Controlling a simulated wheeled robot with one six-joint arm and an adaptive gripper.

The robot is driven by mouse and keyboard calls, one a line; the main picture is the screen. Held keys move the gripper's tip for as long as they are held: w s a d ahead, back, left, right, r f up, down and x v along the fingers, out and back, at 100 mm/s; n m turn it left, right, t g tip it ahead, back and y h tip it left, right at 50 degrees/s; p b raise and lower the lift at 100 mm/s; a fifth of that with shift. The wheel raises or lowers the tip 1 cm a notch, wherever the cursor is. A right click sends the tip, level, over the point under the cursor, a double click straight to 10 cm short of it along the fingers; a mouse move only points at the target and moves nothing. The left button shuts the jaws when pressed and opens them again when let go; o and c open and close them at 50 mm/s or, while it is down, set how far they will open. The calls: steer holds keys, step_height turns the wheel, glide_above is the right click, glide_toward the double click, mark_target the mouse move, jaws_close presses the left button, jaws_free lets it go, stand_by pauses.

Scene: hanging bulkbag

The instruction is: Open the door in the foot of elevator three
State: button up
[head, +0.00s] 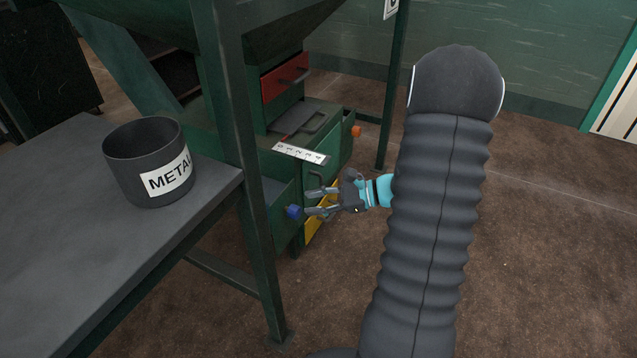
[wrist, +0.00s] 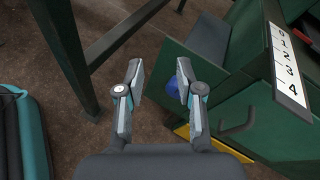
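The foot of the elevator is a green box (head: 342,152) with a white strip (head: 300,153) numbered 0 to 4; the strip also shows in the wrist view (wrist: 286,66). A dark bent handle (head: 314,180) sits on its front face and shows in the wrist view (wrist: 238,122). A blue knob (head: 293,212) is on a green panel (head: 284,222) at the left. My gripper (head: 308,201) is open in front of this face, its fingers pointing left. In the wrist view, the blue knob (wrist: 178,81) lies partly behind the right finger. No contact can be made out.
A red drawer (head: 285,76) and an orange knob (head: 356,131) are on the box's upper and right parts. A yellow panel (head: 317,222) is low down. A green post (head: 240,150) and a grey table (head: 60,235) with a METAL bin (head: 130,150) stand left. Floor at right is clear.

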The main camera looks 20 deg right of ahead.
steer(key=w+d+f+m+t, duration=0.3)
steer(key=d+f+m+t, duration=0.15)
steer(key=d, duration=0.25)
steer(key=m+t+h+b, duration=0.1)
steer(key=m+t+h, duration=0.3)
steer(key=m, duration=0.2)
glide_toward(321, 183)
steer(key=x, duration=1)
steer(key=shift+w+d+f, duration=0.15)
steer(key=shift+w+f, duration=0.05)
steer(key=shift+w, duration=0.05)
jaws_close()
